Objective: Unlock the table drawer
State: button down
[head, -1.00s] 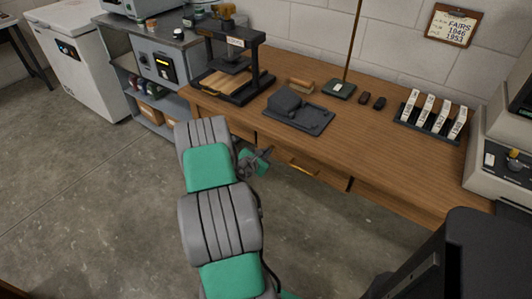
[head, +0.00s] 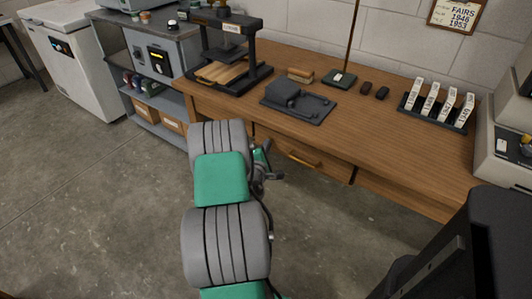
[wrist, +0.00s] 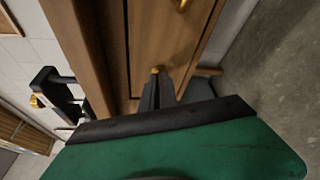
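The table drawer (head: 287,146) is shut under the wooden table and has a brass handle (head: 304,159). In the wrist view the drawer front (wrist: 167,40) stands tilted, with the handle (wrist: 183,5) at the top edge. My gripper (head: 272,169) is low in front of the drawer, left of the handle, and partly hidden by my arm. In the wrist view my gripper (wrist: 156,78) points at the drawer front. Its fingers are close together on a small brass piece (wrist: 156,70), seemingly a key, at or very near the front. The keyhole is hidden.
On the wooden table (head: 375,150) are a press (head: 235,50), a dark tray with a block (head: 298,105), small dark items and a rack of white labels (head: 437,105). A grey shelf unit (head: 150,110) stands left. The floor before the table is clear.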

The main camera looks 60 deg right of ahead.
jog(key=m+b, duration=0.1)
jog(key=b, duration=0.2)
jog(key=m+h+b, duration=0.1)
jog(key=m+b, duration=0.1)
jog(key=b, duration=0.1)
jog(key=shift+s+f+t+h, duration=0.1)
jog(key=shift+f+t+h, duration=0.1)
jog(key=shift+t+h, duration=0.1)
jog(key=shift+r+m, duration=0.1)
jog(key=shift+m, duration=0.3)
jog(key=c, duration=1.6)
grip_release()
jog(key=shift+d, duration=0.1)
jog(key=shift+c, duration=0.2)
jog(key=b+v, duration=0.1)
jog(key=v, duration=0.7)
